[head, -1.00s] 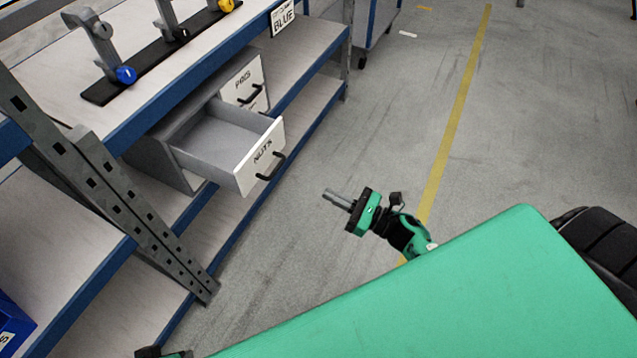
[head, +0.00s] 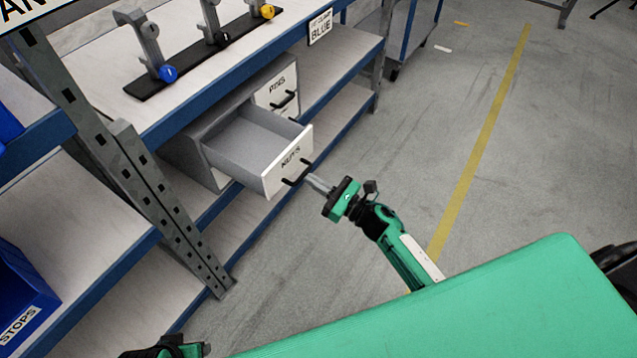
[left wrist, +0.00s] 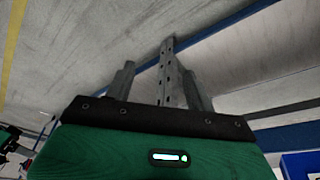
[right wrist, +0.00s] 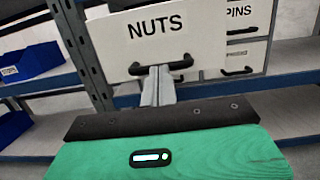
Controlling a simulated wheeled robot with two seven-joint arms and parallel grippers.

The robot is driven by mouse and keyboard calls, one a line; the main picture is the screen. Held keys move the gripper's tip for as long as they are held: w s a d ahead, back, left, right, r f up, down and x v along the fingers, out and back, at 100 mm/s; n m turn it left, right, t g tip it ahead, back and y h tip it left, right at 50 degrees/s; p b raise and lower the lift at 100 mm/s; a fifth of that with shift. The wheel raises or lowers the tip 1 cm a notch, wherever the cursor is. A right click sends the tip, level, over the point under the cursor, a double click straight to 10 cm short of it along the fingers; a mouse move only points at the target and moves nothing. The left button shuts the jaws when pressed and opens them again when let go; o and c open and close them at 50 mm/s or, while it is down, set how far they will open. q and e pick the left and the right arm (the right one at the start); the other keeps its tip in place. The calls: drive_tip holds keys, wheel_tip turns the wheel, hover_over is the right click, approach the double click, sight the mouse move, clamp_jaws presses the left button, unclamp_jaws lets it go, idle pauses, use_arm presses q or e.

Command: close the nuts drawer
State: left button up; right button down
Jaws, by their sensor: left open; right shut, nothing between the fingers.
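The nuts drawer (head: 286,166) stands pulled out of its grey cabinet (head: 190,150), open and empty inside. Its white front with the word NUTS and a black handle also shows in the right wrist view (right wrist: 150,40). My right gripper (head: 312,182) is shut and empty. Its fingertips are at the drawer's handle (right wrist: 161,64), close in front of it; I cannot tell if they touch. My left gripper (left wrist: 160,80) is open and empty in the left wrist view, away from the drawer; its fingers frame a perforated grey post.
The pins drawer (head: 277,90) beside it is shut. A grey rack post (head: 160,200) stands left of the cabinet. Blue bins (head: 22,290) sit on the left shelves. Hooks with coloured knobs (head: 168,73) stand on the top shelf.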

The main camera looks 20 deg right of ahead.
sight(252, 151)
drive_tip(key=shift+w+a, duration=0.1)
drive_tip(key=shift+w, duration=0.05)
